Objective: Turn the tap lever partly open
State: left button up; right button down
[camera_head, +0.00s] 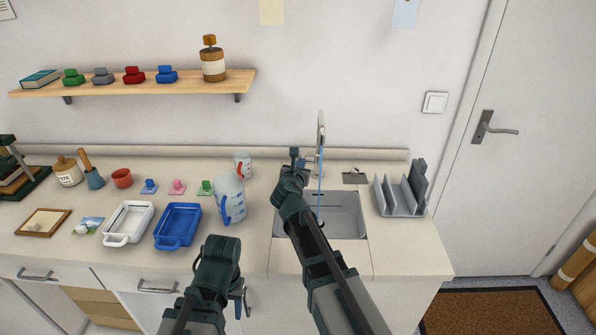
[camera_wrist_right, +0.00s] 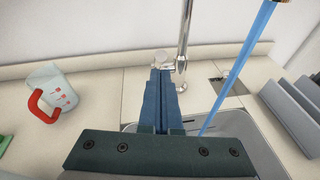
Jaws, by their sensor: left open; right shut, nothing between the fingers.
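The chrome tap (camera_head: 321,130) stands behind the sink (camera_head: 352,215), and a blue stream of water (camera_head: 320,180) falls from it. In the right wrist view the tap's upright pipe (camera_wrist_right: 183,40) and the stream (camera_wrist_right: 240,65) are right of my fingers. A pale, rounded silvery part (camera_wrist_right: 161,60), apparently the lever, shows just beyond the fingertips; I cannot tell whether they touch. My right gripper (camera_head: 296,156) is shut and empty at the tap's left side; it also shows in the wrist view (camera_wrist_right: 160,76). My left gripper (camera_head: 241,300) is open, low before the counter front.
A measuring jug (camera_head: 230,198) and a red-handled cup (camera_head: 243,165) stand left of the sink. A grey rack (camera_head: 402,190) stands to its right. Blue (camera_head: 178,225) and white (camera_head: 128,222) trays lie farther left. A wall shelf (camera_head: 135,85) hangs above.

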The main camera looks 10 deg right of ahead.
jog(key=shift+w+d+r, duration=0.15)
jog(key=shift+w+r, duration=0.05)
jog(key=shift+w, duration=0.15)
jog(key=shift+w+d+r+p, duration=0.3)
jog(key=shift+w+r+p, duration=0.4)
jog(key=shift+p, duration=0.05)
